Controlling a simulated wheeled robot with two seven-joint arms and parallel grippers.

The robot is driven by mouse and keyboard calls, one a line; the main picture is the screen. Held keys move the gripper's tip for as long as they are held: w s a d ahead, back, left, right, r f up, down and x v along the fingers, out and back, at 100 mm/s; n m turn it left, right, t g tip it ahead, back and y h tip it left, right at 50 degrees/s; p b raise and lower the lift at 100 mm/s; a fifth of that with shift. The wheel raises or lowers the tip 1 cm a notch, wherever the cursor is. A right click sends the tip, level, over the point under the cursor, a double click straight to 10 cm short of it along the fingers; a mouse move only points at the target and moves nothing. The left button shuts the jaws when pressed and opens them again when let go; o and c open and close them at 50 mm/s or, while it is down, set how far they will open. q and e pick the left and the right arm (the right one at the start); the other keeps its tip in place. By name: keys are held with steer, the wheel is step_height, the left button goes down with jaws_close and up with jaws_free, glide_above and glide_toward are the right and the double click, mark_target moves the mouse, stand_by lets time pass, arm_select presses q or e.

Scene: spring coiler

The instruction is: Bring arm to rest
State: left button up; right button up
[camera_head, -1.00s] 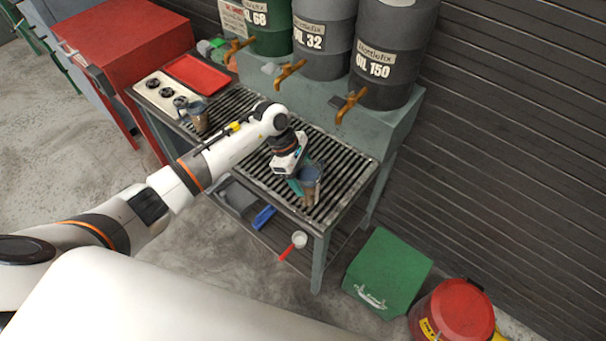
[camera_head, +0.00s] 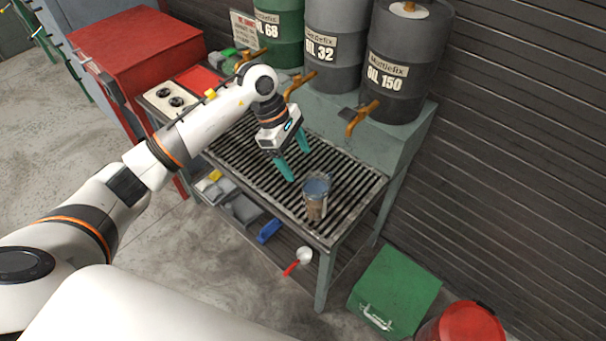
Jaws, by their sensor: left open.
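My left arm reaches in from the left over the grated bench. My left gripper (camera_head: 297,167) has two teal fingers, spread apart and empty, pointing down above the grate. A metal can (camera_head: 316,196) with a bluish inside stands upright on the grate (camera_head: 350,178), just right of the gripper and apart from it. My right gripper is not in this view.
Oil drums stand behind the bench, the grey OIL 150 drum (camera_head: 402,62) at the right. Orange taps (camera_head: 361,118) stick out over the grate. A red cabinet (camera_head: 137,50) is at left. A green box (camera_head: 395,288) and a red-lidded can (camera_head: 462,325) stand on the floor.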

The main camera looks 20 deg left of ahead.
arm_select(q)
steer(key=shift+v, duration=0.8)
